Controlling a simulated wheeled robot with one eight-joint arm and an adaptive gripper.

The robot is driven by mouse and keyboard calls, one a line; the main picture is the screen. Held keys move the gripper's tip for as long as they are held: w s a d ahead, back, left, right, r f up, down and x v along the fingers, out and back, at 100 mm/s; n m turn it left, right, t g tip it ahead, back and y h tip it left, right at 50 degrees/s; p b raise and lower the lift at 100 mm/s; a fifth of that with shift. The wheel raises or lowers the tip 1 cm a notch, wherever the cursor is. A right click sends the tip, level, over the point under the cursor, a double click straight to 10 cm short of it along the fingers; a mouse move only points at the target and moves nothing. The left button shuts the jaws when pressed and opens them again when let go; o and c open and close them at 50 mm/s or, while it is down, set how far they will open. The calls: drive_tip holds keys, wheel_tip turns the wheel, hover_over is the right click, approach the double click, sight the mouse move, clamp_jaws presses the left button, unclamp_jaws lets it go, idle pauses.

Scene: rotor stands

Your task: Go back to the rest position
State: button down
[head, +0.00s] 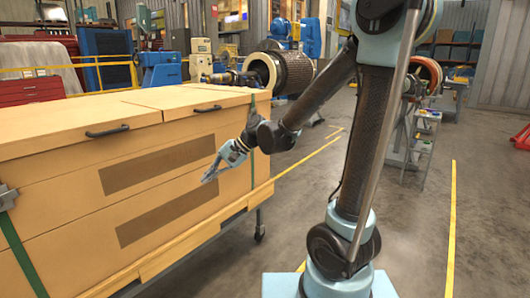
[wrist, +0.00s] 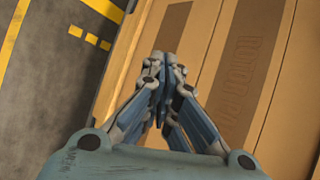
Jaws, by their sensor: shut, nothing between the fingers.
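My gripper (head: 213,172) hangs at the end of my bent arm, in front of the long side of a large wooden crate (head: 60,236). It points down and to the left in the head view. In the wrist view my gripper (wrist: 162,62) has its blue fingers together, with nothing between them. The side of the crate (wrist: 205,25) lies behind the fingers there. I cannot tell the exact gap between the fingertips and the crate.
The crate has black handles (head: 107,131) and a green strap (head: 22,262). A rotor (head: 284,74) sits behind my arm. A stepladder (head: 421,148) stands at the right. The floor (head: 418,240) at the right is open, with yellow lines.

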drive_tip(key=s+d+f+n+t+h, duration=0.1)
drive_tip(key=s+d+f+h, duration=0.1)
drive_tip(key=d, duration=1)
drive_tip(key=s+d+f+n+t+h, duration=0.1)
drive_tip(key=s+d+f+h, duration=0.2)
drive_tip(key=d, duration=1)
drive_tip(key=s+d+f+n+t+h, duration=0.1)
drive_tip(key=s+d+f+h, duration=0.2)
drive_tip(key=s+d, duration=0.4)
drive_tip(key=d+h, duration=0.1)
drive_tip(key=d, duration=0.5)
drive_tip(key=shift+s+d+f+n+h, duration=0.15)
drive_tip(key=shift+s+d+n+h, duration=0.1)
drive_tip(key=shift+n+h, duration=0.05)
